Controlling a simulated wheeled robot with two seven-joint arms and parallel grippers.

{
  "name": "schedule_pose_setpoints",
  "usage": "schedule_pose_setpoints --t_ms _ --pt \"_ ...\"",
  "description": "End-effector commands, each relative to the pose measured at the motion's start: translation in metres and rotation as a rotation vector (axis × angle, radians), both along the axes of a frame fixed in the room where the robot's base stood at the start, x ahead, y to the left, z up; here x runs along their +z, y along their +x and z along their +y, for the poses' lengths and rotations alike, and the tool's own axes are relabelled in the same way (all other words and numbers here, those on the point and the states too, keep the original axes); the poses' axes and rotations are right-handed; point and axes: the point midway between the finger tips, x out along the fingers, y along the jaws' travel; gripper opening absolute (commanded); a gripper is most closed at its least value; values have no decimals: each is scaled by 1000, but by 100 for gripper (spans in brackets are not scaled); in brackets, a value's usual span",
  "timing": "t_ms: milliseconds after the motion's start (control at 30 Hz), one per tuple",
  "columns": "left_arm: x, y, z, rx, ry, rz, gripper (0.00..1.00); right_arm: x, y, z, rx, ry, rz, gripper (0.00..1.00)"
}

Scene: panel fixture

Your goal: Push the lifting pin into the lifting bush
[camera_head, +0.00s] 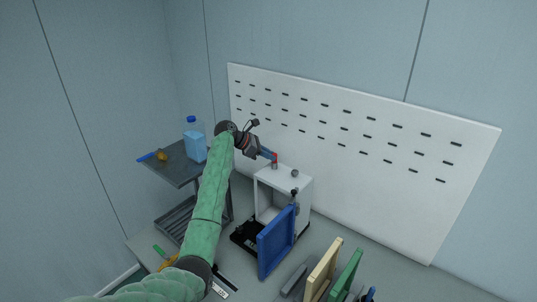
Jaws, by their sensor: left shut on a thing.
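My left gripper (270,155) reaches in from the left over the white box (266,180). It is shut on a small pin with a red top, which I take to be the lifting pin (275,160). The pin looks roughly upright at the left part of the box top. Whether its lower end touches the top or sits in a hole is too small to tell. A small grey round fitting (294,173) stands on the box top to the right of the pin. I cannot tell for sure which part is the lifting bush. My right gripper is not in view.
A blue panel (276,243) stands in front of the white box. Cream (322,268) and green (346,275) panels stand at the front right. A dark side table (177,169) holds a blue-capped bottle (194,142). A slotted white board (350,150) is behind.

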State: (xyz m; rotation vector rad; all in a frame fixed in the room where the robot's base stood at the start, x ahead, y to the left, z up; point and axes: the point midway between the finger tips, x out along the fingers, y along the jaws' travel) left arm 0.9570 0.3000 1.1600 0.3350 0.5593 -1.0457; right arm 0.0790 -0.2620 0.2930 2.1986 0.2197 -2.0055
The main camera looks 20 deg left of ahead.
Motion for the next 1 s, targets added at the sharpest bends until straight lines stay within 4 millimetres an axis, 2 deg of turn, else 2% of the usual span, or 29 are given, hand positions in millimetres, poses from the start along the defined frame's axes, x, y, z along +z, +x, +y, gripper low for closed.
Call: schedule_pose_setpoints --t_ms 33,67,100,167,200,567,733,867,1000 --pt "-2 0 0 0 0 2 0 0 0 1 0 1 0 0" --pt "-2 0 0 0 1 0 22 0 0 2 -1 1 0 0" --pt "-1 0 0 0 1 0 30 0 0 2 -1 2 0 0" --pt "-1 0 0 0 1 0 41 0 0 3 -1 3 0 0" --pt "-1 0 0 0 0 0 43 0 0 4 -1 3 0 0" --pt "1 0 0 1 0 -1 43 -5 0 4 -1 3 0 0" --pt "16 1 0 0 0 -3 43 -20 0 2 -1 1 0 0" --pt "35 1 0 0 1 -4 43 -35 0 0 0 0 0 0" --pt "49 -6 -27 -3 0 -2 43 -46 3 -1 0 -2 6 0"
